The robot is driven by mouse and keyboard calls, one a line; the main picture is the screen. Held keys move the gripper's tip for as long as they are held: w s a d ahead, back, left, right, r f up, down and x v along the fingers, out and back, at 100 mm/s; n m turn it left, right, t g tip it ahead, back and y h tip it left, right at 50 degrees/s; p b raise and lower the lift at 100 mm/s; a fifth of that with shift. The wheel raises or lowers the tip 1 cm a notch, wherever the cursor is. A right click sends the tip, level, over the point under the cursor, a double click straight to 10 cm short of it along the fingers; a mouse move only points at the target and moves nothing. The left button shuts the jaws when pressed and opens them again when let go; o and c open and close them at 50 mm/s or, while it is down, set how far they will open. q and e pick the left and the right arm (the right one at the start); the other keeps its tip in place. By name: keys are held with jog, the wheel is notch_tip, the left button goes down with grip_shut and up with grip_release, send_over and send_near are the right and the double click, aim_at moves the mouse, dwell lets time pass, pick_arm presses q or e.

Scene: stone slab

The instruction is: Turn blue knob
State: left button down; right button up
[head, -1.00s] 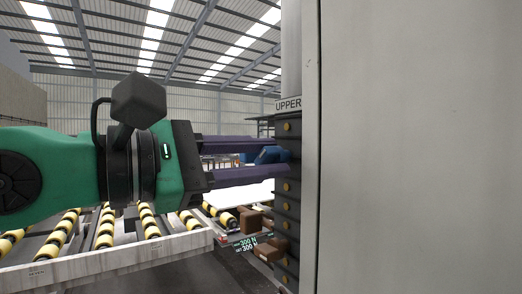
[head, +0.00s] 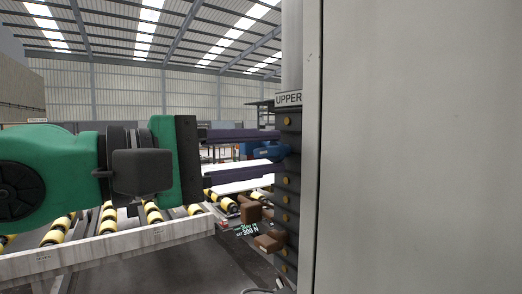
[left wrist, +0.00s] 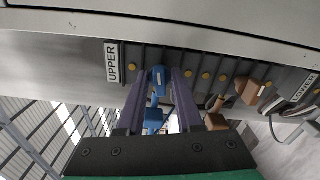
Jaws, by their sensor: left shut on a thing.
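The blue knob (head: 272,152) sticks out from the dark ribbed panel (head: 289,200), below the "UPPER" label (head: 288,99). My left gripper (head: 277,154) reaches it from the left, with one purple finger above and one below. It is shut on the knob. In the left wrist view the blue knob (left wrist: 160,77) lies between the ends of the purple fingers (left wrist: 161,82). A lower blue part (left wrist: 153,118) also shows between the fingers, nearer the palm. My right gripper is not in view.
Brown knobs (head: 250,211) stick out lower on the panel, close beneath my left gripper. A large grey cabinet wall (head: 420,150) fills the right side. A roller conveyor (head: 100,250) with yellow-and-black rollers lies below my left arm. A cable (left wrist: 295,112) hangs near the "LOWER" label.

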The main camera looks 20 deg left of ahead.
pick_arm(q)
jog(key=shift+f, duration=0.15)
jog(key=c, duration=0.9)
grip_release()
jog(key=shift+o, duration=0.2)
jog(key=shift+w, duration=0.15)
jog(key=shift+s+a+b, duration=0.35)
jog(key=shift+s+b, duration=0.1)
jog(key=shift+s, duration=0.05)
jog(key=b+v, duration=0.6)
jog(key=v, duration=0.7)
